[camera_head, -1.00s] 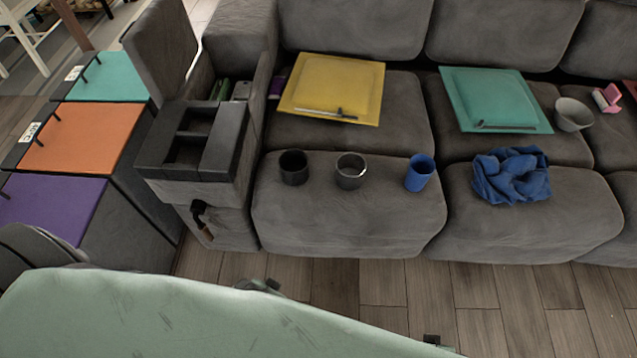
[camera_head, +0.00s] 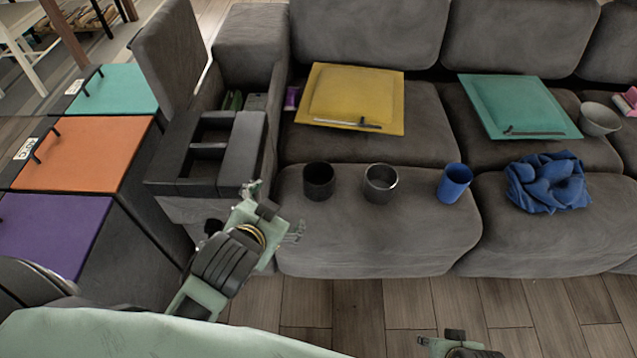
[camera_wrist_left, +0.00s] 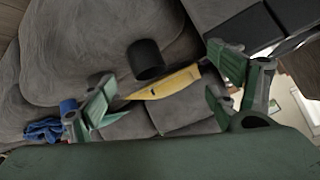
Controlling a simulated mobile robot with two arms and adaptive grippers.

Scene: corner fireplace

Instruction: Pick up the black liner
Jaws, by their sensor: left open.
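The black liner (camera_head: 319,181) is a dark open-topped cylinder. It stands upright on the front of the left sofa seat, leftmost in a row with two other cups. My left gripper (camera_head: 277,212) is open and empty, in front of the sofa's left arm, to the left of the liner and lower in the picture. In the left wrist view the liner (camera_wrist_left: 145,58) shows beyond and between the spread fingers (camera_wrist_left: 160,80), apart from both. A small part of my right gripper (camera_head: 460,346) shows at the bottom edge; its fingers are not clear.
A steel cup (camera_head: 381,184) and a blue cup (camera_head: 454,184) stand right of the liner. A crumpled blue cloth (camera_head: 547,183) lies farther right. Yellow (camera_head: 350,95) and teal (camera_head: 520,103) cushions lie behind. The sofa arm's black tray (camera_head: 243,150) is left. Wooden floor is clear in front.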

